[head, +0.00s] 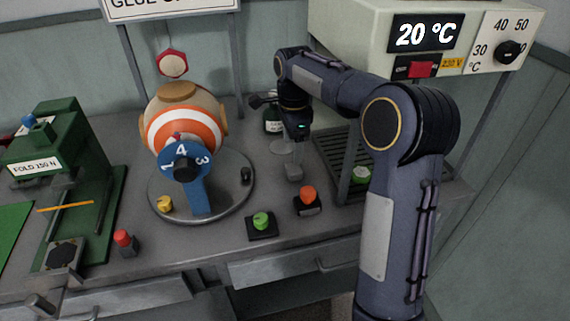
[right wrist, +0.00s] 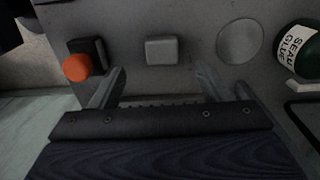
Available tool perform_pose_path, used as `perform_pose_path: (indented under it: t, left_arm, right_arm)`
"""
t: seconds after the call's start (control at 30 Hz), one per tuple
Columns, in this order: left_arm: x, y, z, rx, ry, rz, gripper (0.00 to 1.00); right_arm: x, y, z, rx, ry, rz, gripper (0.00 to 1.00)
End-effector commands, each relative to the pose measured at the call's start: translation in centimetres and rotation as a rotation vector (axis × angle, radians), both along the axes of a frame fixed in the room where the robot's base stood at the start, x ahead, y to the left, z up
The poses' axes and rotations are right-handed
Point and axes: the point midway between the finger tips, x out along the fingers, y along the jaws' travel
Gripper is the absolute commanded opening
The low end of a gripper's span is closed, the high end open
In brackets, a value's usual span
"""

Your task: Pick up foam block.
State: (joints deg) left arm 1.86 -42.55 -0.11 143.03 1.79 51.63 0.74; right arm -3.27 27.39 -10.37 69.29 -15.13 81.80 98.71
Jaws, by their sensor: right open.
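The foam block (head: 294,172) is a small pale grey block on the grey bench top, behind the orange button. In the right wrist view the block (right wrist: 162,50) lies in front of the fingers, roughly centred between them and apart from both. My right gripper (head: 297,150) points down just above and behind the block in the head view. In the right wrist view the right gripper (right wrist: 160,88) is open, with nothing between its fingers. My left gripper is not in view.
An orange button (head: 308,195) and a green button (head: 261,221) stand near the block. A round pale disc (right wrist: 240,40) and a seal glue bottle (right wrist: 303,50) are on its other side. A slatted rack (head: 335,150) under the temperature unit and a striped ball press (head: 185,125) flank the area.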

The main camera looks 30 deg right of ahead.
Motion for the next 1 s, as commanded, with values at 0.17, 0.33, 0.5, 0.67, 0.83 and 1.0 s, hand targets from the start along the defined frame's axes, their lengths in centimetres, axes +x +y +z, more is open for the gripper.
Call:
perform_pose_path:
  t: [0.17,0.33,0.5,0.67,0.83,1.0]
  left_arm:
    - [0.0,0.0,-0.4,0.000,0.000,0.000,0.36]
    - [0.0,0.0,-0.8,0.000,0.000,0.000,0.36]
    - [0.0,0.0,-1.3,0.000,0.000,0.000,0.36]
    - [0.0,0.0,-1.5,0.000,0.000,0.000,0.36]
    - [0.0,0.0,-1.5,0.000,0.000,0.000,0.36]
    - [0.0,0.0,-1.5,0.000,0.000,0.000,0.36]
  right_arm:
    - [0.2,-0.1,-1.8,-0.005,0.005,-0.018,0.71]
    - [0.1,-0.3,-3.7,-0.005,0.005,-0.017,0.71]
    - [0.0,-0.8,-6.3,-0.004,0.005,-0.017,0.71]
    - [0.1,-0.7,-7.7,-0.003,0.003,-0.015,0.71]
    - [0.1,-0.7,-7.9,-0.004,0.001,-0.015,0.71]
    - [0.1,-0.7,-7.8,-0.004,0.001,-0.015,0.59]
